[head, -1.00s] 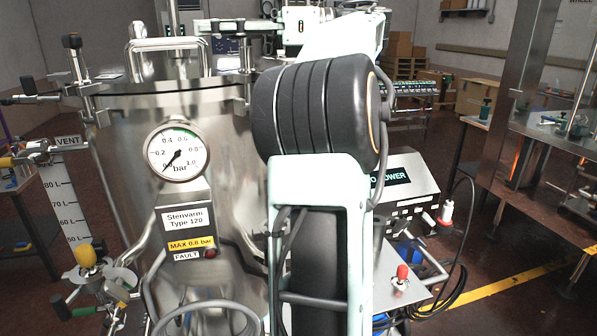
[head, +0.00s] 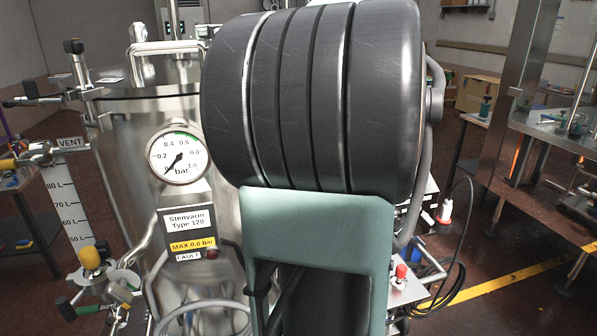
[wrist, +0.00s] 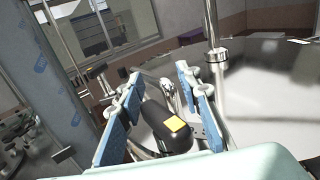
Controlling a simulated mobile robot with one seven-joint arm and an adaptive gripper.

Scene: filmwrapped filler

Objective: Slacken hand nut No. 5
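My gripper (wrist: 158,76) is open in the wrist view, with its two blue-padded fingers spread apart. A black rounded knob (wrist: 158,114) with a yellow patch lies between the fingers, near the rim of the shiny vessel lid (wrist: 268,95). I cannot read a number on it, so I cannot tell whether it is hand nut No. 5. Whether a finger touches it is unclear. In the head view my own arm hides the gripper and the right part of the steel vessel (head: 125,130).
A pressure gauge (head: 179,156) and a label plate (head: 187,222) are on the vessel's front. Valves and pipes (head: 95,280) stick out at its left. A bright metal post (wrist: 212,30) rises at the lid. A steel bench (head: 560,135) stands at the right.

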